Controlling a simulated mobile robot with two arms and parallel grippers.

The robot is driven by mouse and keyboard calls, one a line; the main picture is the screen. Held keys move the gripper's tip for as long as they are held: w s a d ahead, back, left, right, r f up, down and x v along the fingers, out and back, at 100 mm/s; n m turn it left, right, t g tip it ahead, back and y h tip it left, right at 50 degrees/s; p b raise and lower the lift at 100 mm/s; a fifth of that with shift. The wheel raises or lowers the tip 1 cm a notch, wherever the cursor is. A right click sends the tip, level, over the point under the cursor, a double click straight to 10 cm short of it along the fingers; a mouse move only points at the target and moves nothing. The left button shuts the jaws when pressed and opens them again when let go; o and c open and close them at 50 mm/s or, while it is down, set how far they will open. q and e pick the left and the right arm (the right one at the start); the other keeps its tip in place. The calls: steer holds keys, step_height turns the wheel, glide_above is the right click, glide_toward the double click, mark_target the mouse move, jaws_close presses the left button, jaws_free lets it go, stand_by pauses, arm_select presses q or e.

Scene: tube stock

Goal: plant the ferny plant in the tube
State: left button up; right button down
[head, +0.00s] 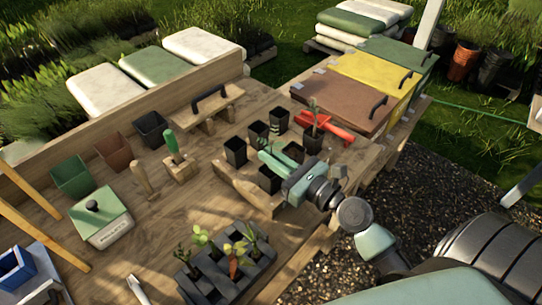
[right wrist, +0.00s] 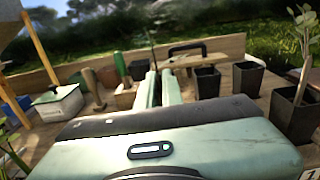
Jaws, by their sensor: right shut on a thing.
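My right gripper (head: 266,156) is over the black square tubes on the bench, fingers pointing to the upper left. In the right wrist view its fingers (right wrist: 159,88) are nearly together, and a thin dark stem (right wrist: 152,45) stands up at their tips. This looks like the ferny plant; its lower part is hidden. Empty-looking black tubes stand around the gripper, one to its left (head: 235,152) and one behind (head: 258,134). Another tube (head: 312,139) to the right holds a broad-leaved plant (head: 313,117). My left gripper is not in view.
A dark seedling tray (head: 205,285) with several plants is at the front. A red scoop (head: 333,128) lies behind the planted tube. A green-handled tool (head: 172,142) stands in a wooden block at left. A lidded green-and-white box (head: 101,217) is farther left.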

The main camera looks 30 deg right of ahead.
steer(key=shift+f, duration=0.25)
stand_by(0.7)
steer(key=c, duration=1.5)
jaws_free()
steer(key=c, duration=0.5)
steer(key=shift+o, duration=0.2)
steer(key=shift+r, duration=0.15)
step_height(320, 180, up, 9)
steer(key=p, duration=0.9)
steer(key=shift+p, duration=0.4)
